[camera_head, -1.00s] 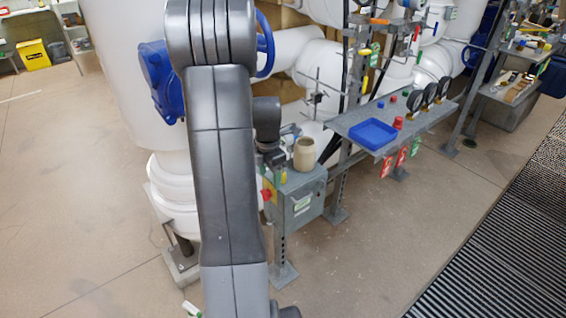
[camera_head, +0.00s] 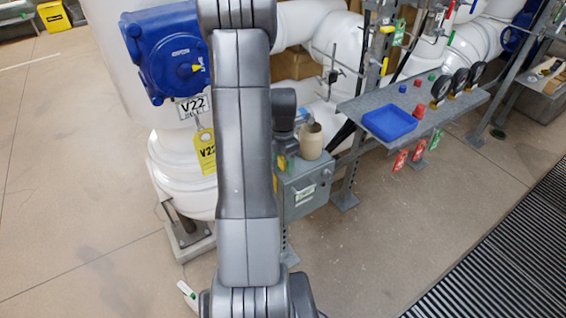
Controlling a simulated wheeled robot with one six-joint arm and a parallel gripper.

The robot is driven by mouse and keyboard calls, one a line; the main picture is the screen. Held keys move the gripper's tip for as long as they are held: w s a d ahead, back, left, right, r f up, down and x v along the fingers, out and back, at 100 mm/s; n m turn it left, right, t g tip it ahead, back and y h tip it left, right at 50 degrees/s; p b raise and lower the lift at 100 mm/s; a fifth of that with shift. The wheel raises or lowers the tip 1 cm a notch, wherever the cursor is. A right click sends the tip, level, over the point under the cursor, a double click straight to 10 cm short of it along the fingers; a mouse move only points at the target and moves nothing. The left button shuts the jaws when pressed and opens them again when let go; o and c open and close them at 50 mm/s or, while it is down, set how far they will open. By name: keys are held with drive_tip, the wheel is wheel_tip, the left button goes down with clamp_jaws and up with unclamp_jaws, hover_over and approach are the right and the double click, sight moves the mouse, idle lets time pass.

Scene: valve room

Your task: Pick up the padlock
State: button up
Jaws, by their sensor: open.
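I cannot make out a padlock for certain; small coloured items lie on the grey shelf (camera_head: 452,108), too small to name surely. My arm stands up through the middle of the view and hides part of the scene. My gripper (camera_head: 284,150) is only partly visible at the end of my dark wrist, just right of the arm, above or beside the grey box. It is open; its fingers are hard to make out, and I see nothing held in it.
A grey box (camera_head: 305,190) with a beige cup-like vessel (camera_head: 311,141) on top stands right of my arm. A blue tray (camera_head: 389,124), a red piece (camera_head: 419,111) and black gauges (camera_head: 441,87) are on the shelf. A blue valve actuator (camera_head: 168,50) with a yellow tag (camera_head: 205,150) is left. Open floor lies in front.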

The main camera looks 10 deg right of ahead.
drive_tip(key=c, duration=1)
drive_tip(key=shift+r, duration=0.15)
drive_tip(key=shift+w+r, duration=0.1)
drive_tip(key=shift+r, duration=0.5)
wheel_tip(320, 180, up, 2)
drive_tip(key=shift+r, duration=0.15)
drive_tip(key=s+a, duration=0.8)
drive_tip(key=s, duration=0.1)
drive_tip(key=s+a, duration=0.4)
drive_tip(key=shift+s+a, duration=0.1)
drive_tip(key=shift+s, duration=0.15)
